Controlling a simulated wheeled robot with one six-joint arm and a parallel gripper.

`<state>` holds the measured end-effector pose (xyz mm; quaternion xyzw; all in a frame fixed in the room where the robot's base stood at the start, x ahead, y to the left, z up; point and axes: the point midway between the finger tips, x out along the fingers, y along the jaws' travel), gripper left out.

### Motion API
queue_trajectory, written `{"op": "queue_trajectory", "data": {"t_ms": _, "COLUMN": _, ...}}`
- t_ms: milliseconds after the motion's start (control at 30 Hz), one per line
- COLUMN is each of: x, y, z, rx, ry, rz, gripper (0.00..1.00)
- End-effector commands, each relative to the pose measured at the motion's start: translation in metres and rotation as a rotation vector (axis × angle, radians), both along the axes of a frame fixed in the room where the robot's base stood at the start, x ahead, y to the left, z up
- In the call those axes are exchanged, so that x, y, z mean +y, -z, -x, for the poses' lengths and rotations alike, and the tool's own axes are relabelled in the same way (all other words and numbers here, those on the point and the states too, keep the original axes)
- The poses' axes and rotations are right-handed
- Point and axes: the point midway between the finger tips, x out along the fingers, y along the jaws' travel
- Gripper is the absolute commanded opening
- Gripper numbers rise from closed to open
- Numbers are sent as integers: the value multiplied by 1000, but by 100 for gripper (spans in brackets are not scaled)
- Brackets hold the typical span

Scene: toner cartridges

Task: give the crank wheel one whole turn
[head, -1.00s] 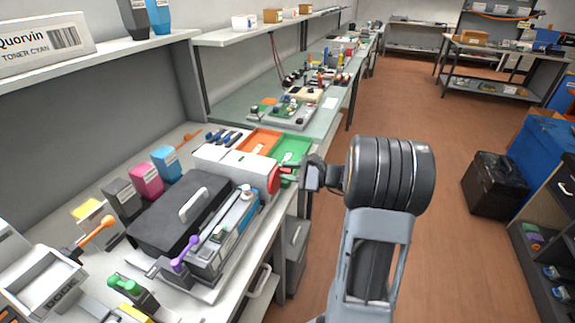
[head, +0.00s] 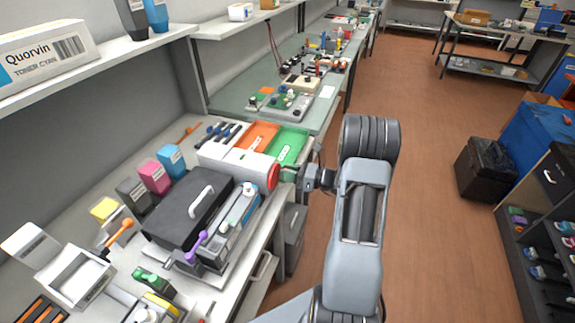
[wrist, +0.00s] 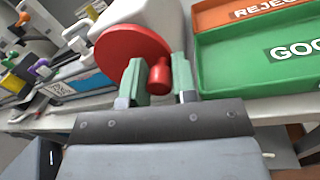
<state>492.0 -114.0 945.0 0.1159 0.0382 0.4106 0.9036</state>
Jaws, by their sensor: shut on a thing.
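The crank wheel is a red disc (head: 273,177) on the end of a white housing (head: 238,163). In the wrist view the red disc (wrist: 130,48) has a red knob (wrist: 158,77) standing out toward me, low on its right side. My gripper (head: 289,174) reaches the wheel from the right. In the wrist view its two green fingers (wrist: 160,84) stand on either side of the knob, shut on it. In the head view the fingers hide the knob.
Green (head: 290,147) and orange (head: 257,136) trays lie just behind the wheel. A black case (head: 187,212) and a blue-and-grey device (head: 235,222) are left and in front. The floor right of the bench is open.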

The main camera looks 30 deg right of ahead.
Motion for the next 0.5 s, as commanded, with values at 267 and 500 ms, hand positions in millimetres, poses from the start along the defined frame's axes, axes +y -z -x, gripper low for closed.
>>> {"op": "queue_trajectory", "data": {"t_ms": 267, "x": 1, "y": 5, "z": 1, "rx": 171, "ry": 2, "rz": -187, "gripper": 3}}
{"op": "queue_trajectory", "data": {"t_ms": 500, "x": 3, "y": 11, "z": 3, "rx": 291, "ry": 1, "rz": -319, "gripper": 3}}
